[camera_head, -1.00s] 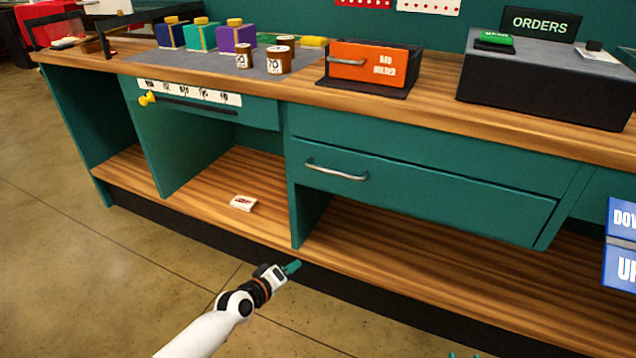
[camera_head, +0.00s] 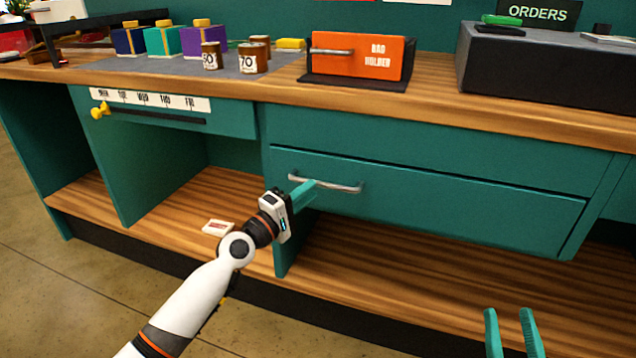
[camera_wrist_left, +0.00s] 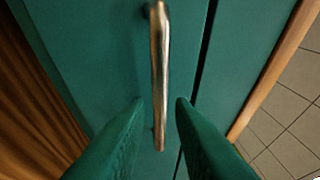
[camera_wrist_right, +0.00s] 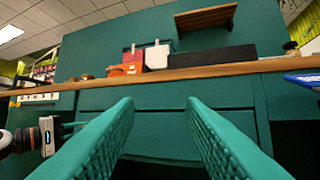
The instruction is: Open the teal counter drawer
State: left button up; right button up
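The teal counter drawer (camera_head: 440,203) is closed, its front flush under the counter. Its silver bar handle (camera_head: 335,187) runs across the upper left of the front. My left gripper (camera_head: 306,190) is at the handle's left part. In the left wrist view the handle (camera_wrist_left: 159,75) lies between the two open teal fingers (camera_wrist_left: 160,105), which show gaps on both sides of it. My right gripper (camera_head: 511,318) is open and empty, low at the front right of the head view. In the right wrist view its fingers (camera_wrist_right: 160,108) are spread toward the counter front.
An orange drawer box (camera_head: 360,57), brown jars (camera_head: 253,58) and coloured boxes stand on the wooden counter. A dark block (camera_head: 540,65) stands at right. The lower shelf holds a small white card (camera_head: 218,228); the shelf under the drawer is clear.

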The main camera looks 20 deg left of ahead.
aim_at(318, 181)
pick_arm(q)
jog(key=shift+x, duration=2.15)
jog(key=shift+f, duration=0.1)
jog(key=shift+c, duration=0.3)
grip_shut()
